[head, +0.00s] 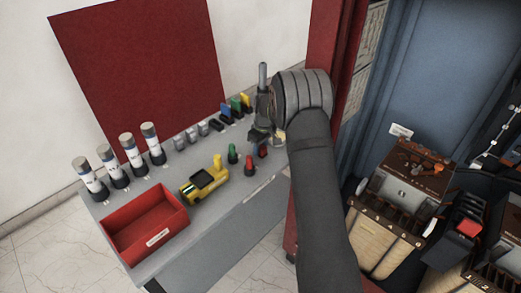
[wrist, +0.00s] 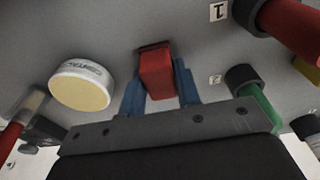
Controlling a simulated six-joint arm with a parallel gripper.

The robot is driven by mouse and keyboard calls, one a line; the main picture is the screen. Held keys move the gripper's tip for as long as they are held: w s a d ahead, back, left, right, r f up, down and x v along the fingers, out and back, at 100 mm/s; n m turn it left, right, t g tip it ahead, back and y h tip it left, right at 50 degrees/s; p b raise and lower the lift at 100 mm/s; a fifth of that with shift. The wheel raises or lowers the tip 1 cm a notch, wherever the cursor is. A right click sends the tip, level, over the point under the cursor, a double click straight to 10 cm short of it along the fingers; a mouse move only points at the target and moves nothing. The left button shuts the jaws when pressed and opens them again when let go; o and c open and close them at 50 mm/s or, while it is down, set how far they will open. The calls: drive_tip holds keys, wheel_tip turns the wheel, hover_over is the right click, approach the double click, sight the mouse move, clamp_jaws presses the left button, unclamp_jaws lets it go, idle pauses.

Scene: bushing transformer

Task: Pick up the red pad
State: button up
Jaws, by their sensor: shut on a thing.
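The red pad (wrist: 157,78) is a small red block in the middle of the wrist view. The blue fingers of my gripper (wrist: 160,88) stand on either side of it and are shut on it. A dark reddish slot or base shows at its far end, against the grey table surface; I cannot tell whether the pad is clear of the table. In the head view the red pad (head: 263,151) is a small dark red patch near the right end of the table, under my gripper (head: 259,150). My arm covers part of that area.
Red-handled (head: 249,165) and green-handled (head: 232,153) tools stand close by. The grey table (head: 235,195) also carries a yellow tool (head: 204,186), a red bin (head: 146,222) and several white cylinders. A red cabinet frame (head: 330,60) stands right.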

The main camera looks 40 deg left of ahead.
sight(261, 146)
wheel_tip(261, 146, up, 10)
idle(0.5)
